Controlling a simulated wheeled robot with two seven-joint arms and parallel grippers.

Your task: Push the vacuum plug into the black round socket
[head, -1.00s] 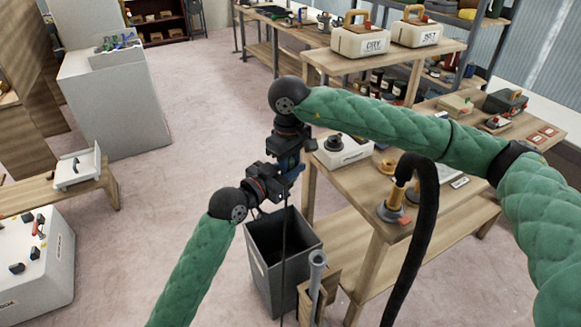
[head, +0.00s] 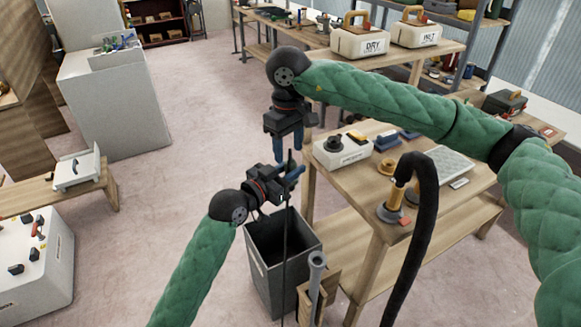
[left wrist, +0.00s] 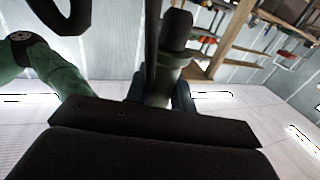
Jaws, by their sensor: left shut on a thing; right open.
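My left gripper (head: 292,174) is shut on the vacuum plug, a small dark piece (head: 290,157) standing up between its blue fingers. A thin dark cord (head: 285,250) hangs below it. The left wrist view shows the plug's dark cap and grey-green body (left wrist: 176,45) between the fingers. My right gripper (head: 288,150) is open, its blue fingers pointing down just above the left one; no held thing shows in it. A black round piece, seemingly the socket (head: 334,144), sits on a white box at the bench's left end, right of both grippers.
A grey open bin (head: 262,262) stands below my left gripper.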

